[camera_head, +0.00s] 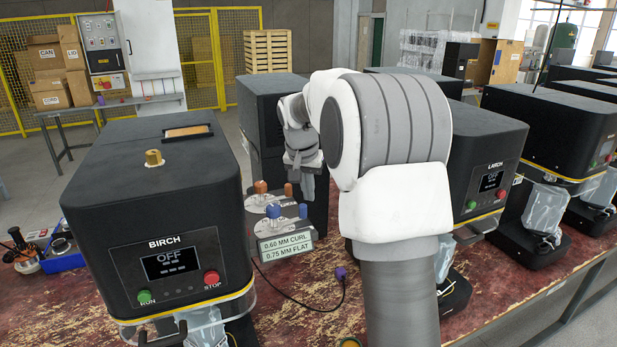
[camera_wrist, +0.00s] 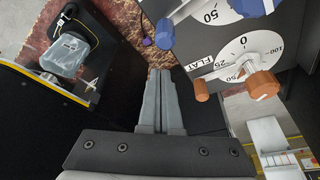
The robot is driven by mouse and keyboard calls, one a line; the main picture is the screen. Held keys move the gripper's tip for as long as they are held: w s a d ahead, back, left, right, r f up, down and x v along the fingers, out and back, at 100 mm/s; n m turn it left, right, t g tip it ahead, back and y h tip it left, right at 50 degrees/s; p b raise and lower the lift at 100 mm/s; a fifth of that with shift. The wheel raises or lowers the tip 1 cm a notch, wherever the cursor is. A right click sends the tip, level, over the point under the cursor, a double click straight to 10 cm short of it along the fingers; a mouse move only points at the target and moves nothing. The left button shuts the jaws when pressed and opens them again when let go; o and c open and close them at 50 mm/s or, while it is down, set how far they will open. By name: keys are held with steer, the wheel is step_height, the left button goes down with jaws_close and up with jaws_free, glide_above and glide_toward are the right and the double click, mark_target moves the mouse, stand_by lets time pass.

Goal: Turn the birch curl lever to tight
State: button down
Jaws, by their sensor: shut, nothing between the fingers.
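The birch machine (camera_head: 165,230) is the black box at left, its screen reading OFF. Beside it a grey dial unit (camera_wrist: 205,45) carries two white dials with blue and orange fittings. In the wrist view the dial with the large orange knob (camera_wrist: 262,85) and small orange knob (camera_wrist: 201,90) is marked FLAT. The other dial, cut off by the top edge, has a large blue knob (camera_wrist: 250,7) and small blue knob (camera_wrist: 165,33); its label is not readable. My gripper (camera_wrist: 160,73) is shut and empty, apart from the knobs.
A sign (camera_head: 286,243) reads 0.60 MM CURL, 0.75 MM FLAT. The larch machine (camera_head: 485,165) stands right of my arm. A black cable with a purple plug (camera_head: 341,273) lies on the worn red bench (camera_head: 300,315). The bench front has some free room.

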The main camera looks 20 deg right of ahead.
mark_target(305, 205)
steer(key=shift+s+a+r, duration=0.1)
steer(key=shift+s+a, duration=0.8)
steer(key=shift+s, duration=0.25)
steer(key=shift+s, duration=0.1)
steer(key=shift+s+a+m+b, duration=0.3)
steer(key=shift+s+b, duration=0.15)
steer(key=shift+b, duration=0.1)
steer(key=shift+s+d, duration=0.1)
steer(key=shift+s, duration=0.2)
steer(key=shift+f, duration=0.2)
steer(key=shift+w, duration=0.1)
